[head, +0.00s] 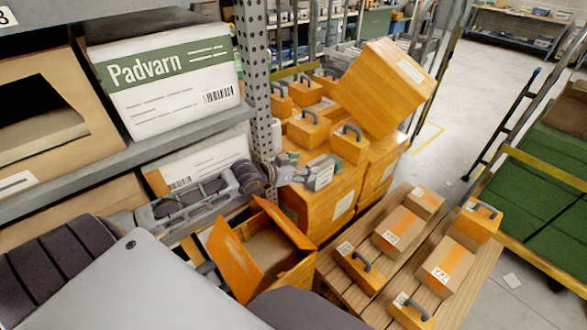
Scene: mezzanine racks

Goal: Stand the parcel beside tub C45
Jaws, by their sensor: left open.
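Several orange lidded boxes with dark handles, possibly the tubs, stand on the stacked boxes and on the slatted wooden pallet (452,305); one is the handled box (307,130) behind my gripper. No label readable as C45 shows. Cardboard parcels with orange tape and white labels lie on the pallet, such as the near parcel (446,262) and the middle parcel (400,228). I cannot tell which is the task's parcel. My left gripper (322,168) reaches in from the left, open, over the orange stack's near side. A small white label shows at its fingers. My right gripper is out of view.
An open orange carton (262,255) stands below my left arm. A large orange box (386,88) sits tilted on the stack. A rack with a Padvarn box (165,75) and a perforated upright (254,60) borders the left. Clear floor (485,100) lies beyond; a green-loaded cart (545,170) stands right.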

